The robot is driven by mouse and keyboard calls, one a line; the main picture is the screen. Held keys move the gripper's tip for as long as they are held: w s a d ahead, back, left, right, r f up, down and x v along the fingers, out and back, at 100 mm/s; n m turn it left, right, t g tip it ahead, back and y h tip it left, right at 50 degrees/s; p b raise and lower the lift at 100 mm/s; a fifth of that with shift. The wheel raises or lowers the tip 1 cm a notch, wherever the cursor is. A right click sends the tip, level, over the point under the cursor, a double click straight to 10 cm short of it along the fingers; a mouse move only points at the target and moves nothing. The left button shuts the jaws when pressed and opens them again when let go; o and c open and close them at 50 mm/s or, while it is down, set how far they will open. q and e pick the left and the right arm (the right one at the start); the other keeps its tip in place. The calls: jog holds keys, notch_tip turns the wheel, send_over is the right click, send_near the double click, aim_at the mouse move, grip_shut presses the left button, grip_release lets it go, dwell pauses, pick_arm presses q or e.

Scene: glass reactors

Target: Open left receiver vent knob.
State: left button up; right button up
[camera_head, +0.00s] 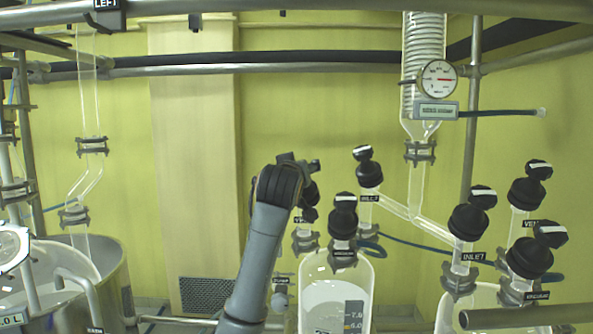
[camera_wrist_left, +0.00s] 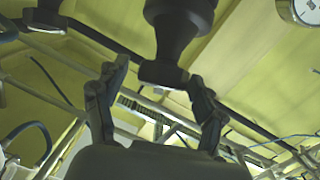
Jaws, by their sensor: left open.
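The left receiver (camera_head: 312,312) is a clear glass vessel at the bottom centre of the head view. Its vent knob (camera_head: 309,214) is black, on the left neck, and mostly hidden behind my left arm; its "VENT" label is only partly visible. My left gripper (camera_head: 308,166) is at that knob's height, in front of or beside it. In the left wrist view, my left gripper (camera_wrist_left: 155,100) has its two fingers spread, and a black knob (camera_wrist_left: 178,35) is just above and between the fingertips, likely the vent knob. I cannot tell whether they touch.
Near the gripper are the black inlet knob (camera_head: 369,174) and another black knob (camera_head: 343,218) on the same receiver. The right receiver's knobs (camera_head: 470,215) stand further right. A gauge (camera_head: 437,78) and glass condenser hang above. A steel vessel (camera_head: 112,290) is at left.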

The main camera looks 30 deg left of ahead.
pick_arm(q)
jog(key=v, duration=1.2)
